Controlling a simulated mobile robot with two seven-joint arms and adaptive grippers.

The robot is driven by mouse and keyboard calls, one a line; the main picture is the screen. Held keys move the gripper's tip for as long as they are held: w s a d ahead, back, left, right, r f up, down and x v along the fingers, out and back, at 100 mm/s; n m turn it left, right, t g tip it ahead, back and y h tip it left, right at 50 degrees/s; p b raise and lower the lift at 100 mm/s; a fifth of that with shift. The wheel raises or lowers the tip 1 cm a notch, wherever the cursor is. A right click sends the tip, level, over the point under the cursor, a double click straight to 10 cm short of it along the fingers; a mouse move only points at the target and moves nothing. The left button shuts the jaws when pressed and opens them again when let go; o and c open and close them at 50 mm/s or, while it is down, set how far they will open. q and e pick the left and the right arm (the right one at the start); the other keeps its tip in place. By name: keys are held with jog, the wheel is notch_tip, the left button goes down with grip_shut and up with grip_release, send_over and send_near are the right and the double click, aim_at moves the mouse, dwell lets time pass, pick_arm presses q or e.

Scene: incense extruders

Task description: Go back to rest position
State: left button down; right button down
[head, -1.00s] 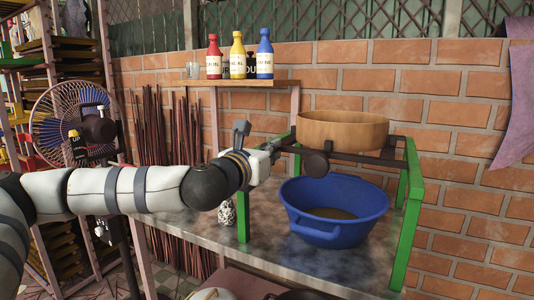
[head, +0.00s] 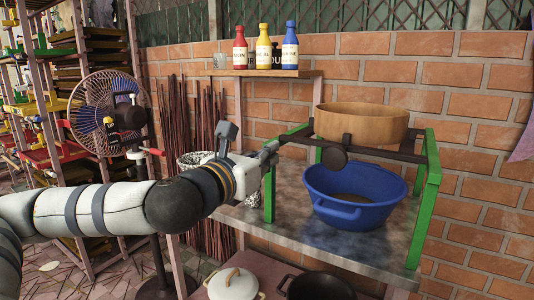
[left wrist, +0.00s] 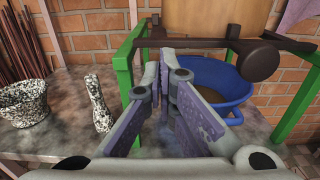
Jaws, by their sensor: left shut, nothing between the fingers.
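My left arm comes in from the left in the head view, with its gripper (head: 270,150) at the left side of the green frame (head: 425,190). In the left wrist view the gripper's fingers (left wrist: 165,75) are closed together with nothing between them. They point toward the frame, with the blue basin (left wrist: 225,85) just beyond. The tips look close to the frame's dark rail, but I cannot tell whether they touch it. My right gripper is in neither view.
A wooden sieve (head: 360,122) sits on the frame's rails above the blue basin (head: 355,205), on a metal table (head: 300,215). Bottles (head: 264,47) line a shelf. A fan (head: 108,112) stands at left.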

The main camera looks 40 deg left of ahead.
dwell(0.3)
